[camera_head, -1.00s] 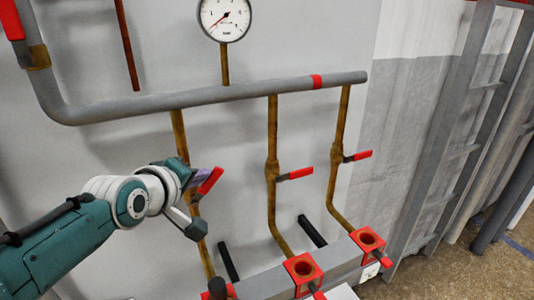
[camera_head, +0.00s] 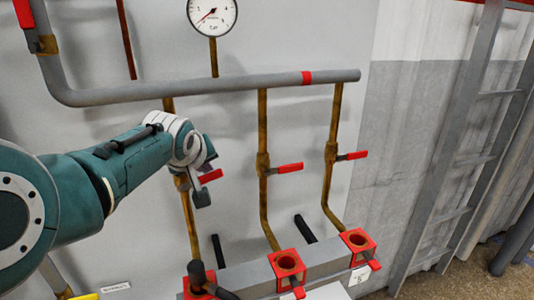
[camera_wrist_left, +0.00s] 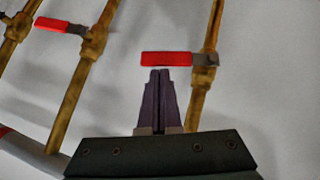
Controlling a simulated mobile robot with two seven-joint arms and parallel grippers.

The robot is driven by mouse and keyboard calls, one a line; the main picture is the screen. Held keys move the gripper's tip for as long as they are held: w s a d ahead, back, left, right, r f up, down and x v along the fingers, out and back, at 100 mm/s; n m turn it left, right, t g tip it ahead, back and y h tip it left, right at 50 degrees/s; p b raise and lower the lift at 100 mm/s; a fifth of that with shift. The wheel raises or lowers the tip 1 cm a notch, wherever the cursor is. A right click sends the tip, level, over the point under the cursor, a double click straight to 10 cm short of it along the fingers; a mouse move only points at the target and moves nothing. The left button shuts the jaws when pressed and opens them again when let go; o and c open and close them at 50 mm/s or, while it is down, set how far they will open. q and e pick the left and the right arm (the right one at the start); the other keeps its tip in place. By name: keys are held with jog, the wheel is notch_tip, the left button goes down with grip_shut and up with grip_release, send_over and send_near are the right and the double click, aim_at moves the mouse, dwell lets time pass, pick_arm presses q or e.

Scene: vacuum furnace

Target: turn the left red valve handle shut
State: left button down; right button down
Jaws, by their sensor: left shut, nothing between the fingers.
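The left red valve handle (camera_head: 210,176) points right and lies roughly level, across its brass pipe (camera_head: 190,225). In the left wrist view the red handle (camera_wrist_left: 167,58) also lies across its pipe (camera_wrist_left: 205,75). My left gripper (camera_head: 207,168) is at this handle, partly hidden by my own wrist. In the wrist view its purple fingers (camera_wrist_left: 160,72) are shut together and empty, with tips at the handle's long edge. I cannot tell whether they touch it. My right gripper is not in view.
Two more red handles, middle (camera_head: 290,168) and right (camera_head: 352,156), stick out to the right from their pipes. A grey pipe (camera_head: 220,89) and a gauge (camera_head: 212,15) are above. Red-flanged fittings (camera_head: 287,262) sit below. A ladder (camera_head: 465,150) stands at right.

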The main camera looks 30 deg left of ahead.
pick_arm(q)
jog(key=shift+r+p, duration=0.8)
jog(key=w+a+r+p+v, duration=0.1)
jog(key=p+v, duration=0.5)
jog(key=v, duration=0.7)
jog(key=shift+w+r, duration=0.3)
jog(key=shift+r, duration=0.3)
jog(key=shift+a, duration=0.1)
